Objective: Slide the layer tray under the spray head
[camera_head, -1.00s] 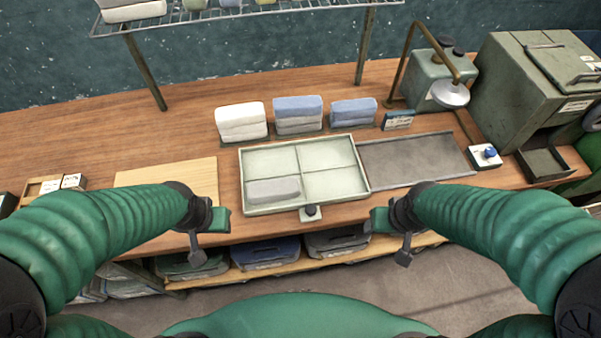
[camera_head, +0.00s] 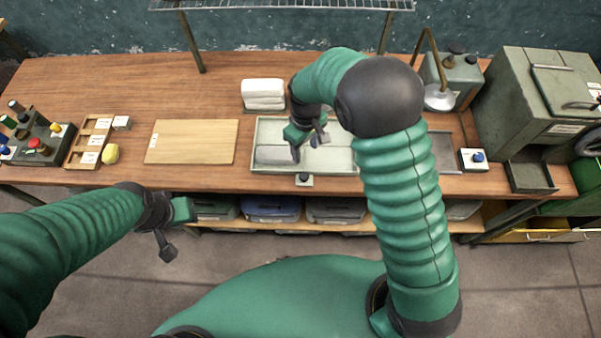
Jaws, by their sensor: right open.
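The layer tray (camera_head: 256,130) is a shallow pale green tray with dividers on the bench. A grey block (camera_head: 274,155) lies in its front left compartment. A small dark-knobbed piece (camera_head: 304,180) sits at its front edge. My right gripper (camera_head: 297,150) is open over the tray, close to the right end of the grey block; I cannot tell whether it touches. My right arm hides the tray's right part. My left gripper (camera_head: 175,225) is in front of the bench, apart from everything.
White folded blocks (camera_head: 263,94) stand behind the tray; my arm hides what is right of them. A wooden board (camera_head: 192,141) lies to the left. A wire shelf (camera_head: 280,4) is overhead.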

